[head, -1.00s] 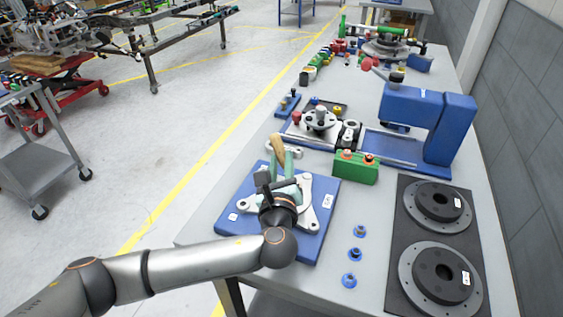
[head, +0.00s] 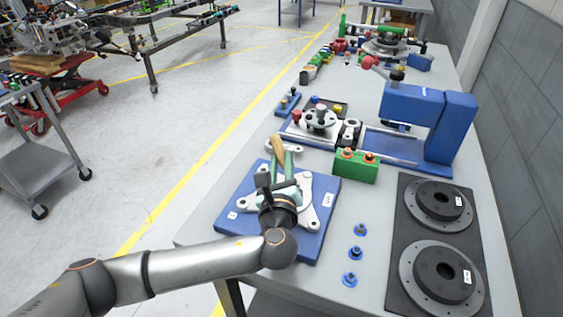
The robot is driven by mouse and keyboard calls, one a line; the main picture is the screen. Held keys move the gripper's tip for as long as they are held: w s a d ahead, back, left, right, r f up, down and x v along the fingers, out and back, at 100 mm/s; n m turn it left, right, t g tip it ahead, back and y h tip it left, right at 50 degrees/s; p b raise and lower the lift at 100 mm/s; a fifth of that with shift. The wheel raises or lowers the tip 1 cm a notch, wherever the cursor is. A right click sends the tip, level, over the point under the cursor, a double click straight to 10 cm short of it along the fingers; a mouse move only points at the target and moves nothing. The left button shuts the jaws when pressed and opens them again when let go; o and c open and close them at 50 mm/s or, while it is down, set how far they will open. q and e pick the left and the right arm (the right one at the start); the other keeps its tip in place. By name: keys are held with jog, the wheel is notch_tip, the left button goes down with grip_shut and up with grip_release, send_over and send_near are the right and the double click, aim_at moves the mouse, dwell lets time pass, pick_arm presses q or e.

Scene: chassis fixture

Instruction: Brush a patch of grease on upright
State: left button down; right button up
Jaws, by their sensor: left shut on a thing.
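My left gripper (head: 284,172) reaches over the blue fixture plate (head: 233,200) near the front of the bench. It is shut on a brush whose tan wooden handle (head: 277,149) sticks up beyond the fingers. The brush's bristles are hidden, so I cannot tell whether they touch anything. A pale grey metal upright (head: 309,215) with several arms lies on the blue plate, under and around my gripper. My gripper and wrist cover its middle. I cannot make out a grease patch. My right gripper is not in view.
A green block (head: 356,166) with orange-topped pieces stands right of the plate. Several small blue parts (head: 356,253) stand in front of it. Two dark discs lie on a black mat (head: 401,222) at right. A blue press (head: 455,125) stands behind.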

pick_arm(q)
jog(key=shift+f, duration=0.45)
jog(key=shift+w+d+b, duration=0.2)
jog(key=shift+w+b, duration=0.05)
jog(key=shift+w, duration=0.4)
jog(key=shift+w+d+b, duration=0.25)
jog(key=shift+w+b, duration=0.05)
jog(key=shift+w, duration=0.3)
jog(key=shift+w+d+b, duration=0.2)
jog(key=shift+w+b, duration=0.05)
jog(key=shift+w, duration=0.4)
jog(key=shift+p, duration=0.35)
jog(key=shift+s+a+r+p, duration=0.1)
jog(key=shift+s+a+p, duration=0.05)
jog(key=shift+s+p, duration=0.4)
jog(key=shift+s+a+p, duration=0.3)
jog(key=shift+s+p, duration=0.2)
jog(key=shift+s, duration=0.25)
jog(key=shift+s+a+p, duration=0.25)
jog(key=shift+s+p, duration=0.1)
jog(key=shift+s, duration=0.3)
